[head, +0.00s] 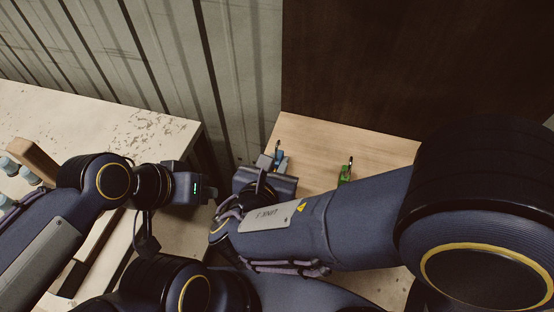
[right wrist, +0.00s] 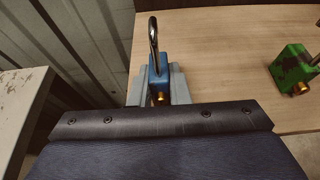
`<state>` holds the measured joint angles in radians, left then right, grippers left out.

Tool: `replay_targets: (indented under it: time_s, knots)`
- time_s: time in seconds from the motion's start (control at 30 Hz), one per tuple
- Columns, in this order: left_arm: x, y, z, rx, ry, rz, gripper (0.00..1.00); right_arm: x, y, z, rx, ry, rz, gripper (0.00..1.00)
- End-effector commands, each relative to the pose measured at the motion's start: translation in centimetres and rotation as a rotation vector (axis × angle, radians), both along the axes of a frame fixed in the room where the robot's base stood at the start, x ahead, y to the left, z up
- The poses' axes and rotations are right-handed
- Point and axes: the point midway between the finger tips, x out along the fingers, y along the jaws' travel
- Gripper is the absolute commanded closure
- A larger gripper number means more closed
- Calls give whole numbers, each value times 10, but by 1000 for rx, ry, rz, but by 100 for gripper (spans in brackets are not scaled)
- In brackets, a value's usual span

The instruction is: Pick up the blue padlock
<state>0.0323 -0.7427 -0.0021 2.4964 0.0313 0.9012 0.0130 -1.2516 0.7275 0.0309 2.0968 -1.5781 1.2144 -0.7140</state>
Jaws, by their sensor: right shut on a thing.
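The blue padlock (head: 279,156) with its metal shackle upright is at the left part of the wooden table. It also shows in the right wrist view (right wrist: 158,76), with a brass-coloured part low on its body. My right gripper (head: 272,163) is shut on the padlock; its grey fingers (right wrist: 157,88) show on either side of the blue body. Whether the padlock touches the table is hard to tell. My left gripper (head: 208,191) is over the gap between the tables, away from the padlock; its fingers cannot be made out.
A green padlock (head: 345,173) stands to the right on the same wooden table (head: 320,132); it also shows in the right wrist view (right wrist: 292,68). A pale worn table (head: 110,125) is at the left, with light-blue cylindrical things (head: 22,172) and a wooden block (head: 33,158). A corrugated wall is behind.

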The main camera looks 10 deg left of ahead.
Motion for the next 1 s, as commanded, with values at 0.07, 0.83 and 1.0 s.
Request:
replay_targets:
  time_s: [0.07, 0.83, 1.0]
  knots:
    - [0, 0, 1, 0, 0, 0, 100, 0, 0, 2, 1, -1, 0, 100]
    - [0, 0, 17, 0, 0, 0, 100, -102, 8, 114, 3, 0, 5, 100]
    - [0, 0, 18, 0, 0, 0, 100, -128, 9, 125, 1, 0, 3, 100]
